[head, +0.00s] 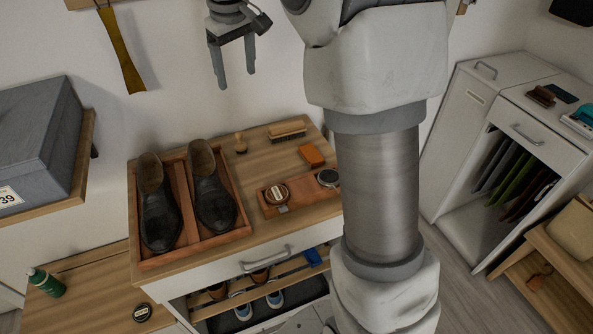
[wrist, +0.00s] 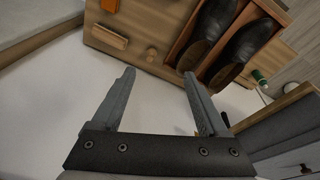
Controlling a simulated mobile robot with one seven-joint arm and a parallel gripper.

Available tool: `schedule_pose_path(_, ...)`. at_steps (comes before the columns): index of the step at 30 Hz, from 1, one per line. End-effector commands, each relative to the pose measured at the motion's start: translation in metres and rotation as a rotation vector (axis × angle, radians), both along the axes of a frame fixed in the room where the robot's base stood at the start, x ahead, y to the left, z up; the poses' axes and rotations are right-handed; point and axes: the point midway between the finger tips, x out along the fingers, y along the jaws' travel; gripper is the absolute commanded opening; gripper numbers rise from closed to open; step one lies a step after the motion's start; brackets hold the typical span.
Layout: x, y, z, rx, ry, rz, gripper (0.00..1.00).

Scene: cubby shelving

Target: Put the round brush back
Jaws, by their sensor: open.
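My gripper (head: 236,80) is open and empty, raised above and behind the cabinet top near the wall. Its two fingers (wrist: 159,75) frame bare wall and the cabinet's back edge. The gripper is apart from the brush.
A tray with dark shoes (head: 213,200) stands left of the brush. A long wooden brush (head: 287,131), an orange block (head: 311,155) and a small tray with tins (head: 274,194) lie to its right. A grey box (head: 37,140) sits on the left wall shelf.

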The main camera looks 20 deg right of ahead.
Motion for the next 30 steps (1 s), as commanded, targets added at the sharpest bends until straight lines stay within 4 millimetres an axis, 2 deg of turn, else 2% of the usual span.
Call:
schedule_pose_path(1, -0.016, 0.000, 0.010, 0.002, -0.018, -0.015, 0.77)
schedule_pose_path(6, -0.065, -0.001, 0.028, 0.014, -0.066, -0.069, 0.77)
schedule_pose_path(14, -0.142, -0.003, 0.038, 0.042, -0.138, -0.153, 0.77)
schedule_pose_path(20, -0.201, -0.004, 0.030, 0.073, -0.194, -0.218, 0.77)
schedule_pose_path(24, -0.239, -0.006, 0.017, 0.096, -0.232, -0.265, 0.77)
schedule_pose_path(30, -0.280, -0.006, -0.007, 0.129, -0.271, -0.317, 0.77)
